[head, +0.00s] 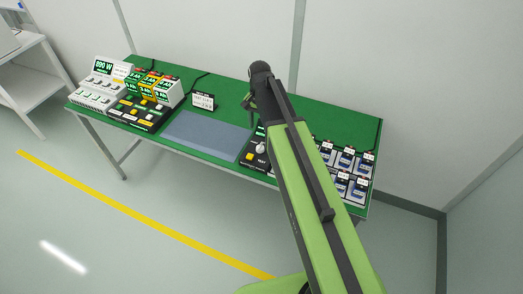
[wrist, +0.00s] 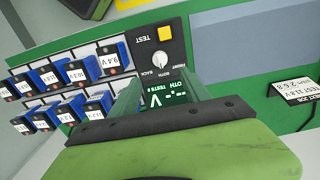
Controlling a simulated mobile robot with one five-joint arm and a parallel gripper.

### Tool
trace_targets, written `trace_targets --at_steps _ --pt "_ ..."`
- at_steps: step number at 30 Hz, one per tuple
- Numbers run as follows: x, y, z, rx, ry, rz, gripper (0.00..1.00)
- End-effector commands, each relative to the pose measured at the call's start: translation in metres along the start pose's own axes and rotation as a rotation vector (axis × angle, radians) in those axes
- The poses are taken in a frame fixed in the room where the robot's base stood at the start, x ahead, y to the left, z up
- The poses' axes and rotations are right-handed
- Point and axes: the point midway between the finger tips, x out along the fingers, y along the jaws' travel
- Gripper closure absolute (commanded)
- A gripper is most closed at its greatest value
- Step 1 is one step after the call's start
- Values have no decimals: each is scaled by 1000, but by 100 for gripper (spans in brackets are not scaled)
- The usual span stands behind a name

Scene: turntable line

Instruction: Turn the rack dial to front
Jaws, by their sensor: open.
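The rack dial is a round white knob (wrist: 162,59) on a dark panel, with FRONT, BOTH and BACK printed around it. The knob (head: 261,148) also shows in the head view, just left of my arm. Its pointer is too small to read. A display (wrist: 168,95) beside it shows dashes, a V and letters ending in OTH; part of it is hidden. My gripper (head: 251,103) is open, above the back of the green bench, behind the dial and apart from it. My green and black arm end fills the bottom of the wrist view.
A yellow TEST button (wrist: 165,33) is near the dial. Several blue battery packs (wrist: 75,72) sit in the rack beside it. A grey-blue mat (head: 205,132) lies bare on the bench. A small sign (head: 203,101) stands behind the mat. Boxes and switch panels (head: 140,112) are at the left.

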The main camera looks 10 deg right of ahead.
Motion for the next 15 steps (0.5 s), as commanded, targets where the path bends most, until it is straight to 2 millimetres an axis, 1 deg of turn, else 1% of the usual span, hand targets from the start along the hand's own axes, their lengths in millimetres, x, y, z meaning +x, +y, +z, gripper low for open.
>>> trace_targets --at_steps 1,12,15 --pt "23 0 0 0 0 0 45" --pt "97 1 0 0 0 0 45" --pt "112 1 0 0 0 0 45"
